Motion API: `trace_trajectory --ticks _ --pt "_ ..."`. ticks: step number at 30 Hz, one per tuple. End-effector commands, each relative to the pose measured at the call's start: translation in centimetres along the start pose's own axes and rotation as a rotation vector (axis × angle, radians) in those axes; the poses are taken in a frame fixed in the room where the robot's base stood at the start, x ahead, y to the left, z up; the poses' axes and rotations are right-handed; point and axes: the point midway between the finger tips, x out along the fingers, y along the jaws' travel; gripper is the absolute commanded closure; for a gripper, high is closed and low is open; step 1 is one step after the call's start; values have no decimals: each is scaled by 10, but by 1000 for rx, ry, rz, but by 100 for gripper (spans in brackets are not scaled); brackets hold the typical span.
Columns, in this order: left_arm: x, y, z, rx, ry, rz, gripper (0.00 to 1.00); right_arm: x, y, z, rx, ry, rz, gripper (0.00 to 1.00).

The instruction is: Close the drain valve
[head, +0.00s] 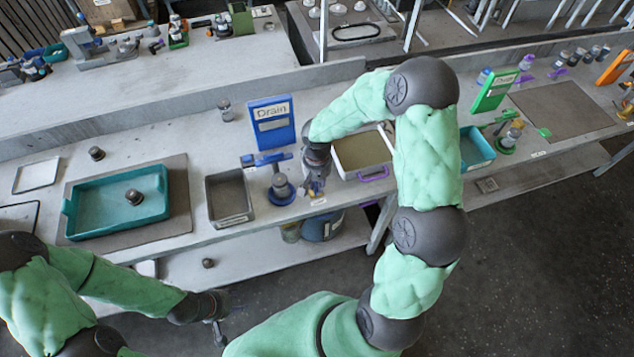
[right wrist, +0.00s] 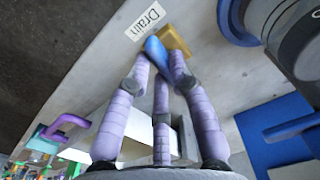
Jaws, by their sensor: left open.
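A blue Drain sign (head: 271,123) stands on the bench behind a grey valve with a blue base (head: 281,188) and a blue bar (head: 266,159) at its top. My right gripper (head: 317,188) points down just right of this valve. In the right wrist view its fingers (right wrist: 160,62) converge around a small blue piece (right wrist: 155,48) beside a brass-coloured part (right wrist: 176,40). Whether they grip it is unclear. My left gripper (head: 222,322) is open and empty, low in front of the bench.
A cream tray with a purple handle (head: 371,174) stands right of my right gripper. A grey bin (head: 229,218) and a teal tray (head: 150,215) stand to the left. A green sign (head: 494,90) stands further right. Bare bench shows between the bin and the teal tray.

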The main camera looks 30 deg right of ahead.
Motion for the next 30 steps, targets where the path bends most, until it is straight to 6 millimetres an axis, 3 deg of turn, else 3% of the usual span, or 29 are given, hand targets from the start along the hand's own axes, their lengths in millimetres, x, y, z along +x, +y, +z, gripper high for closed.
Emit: trace_trajectory --ticks 14,30 --pt "9 -3 0 0 0 0 52 1 0 0 50 2 0 100" --pt "61 -22 -2 0 0 0 52 3 -4 1 478 4 -2 100"
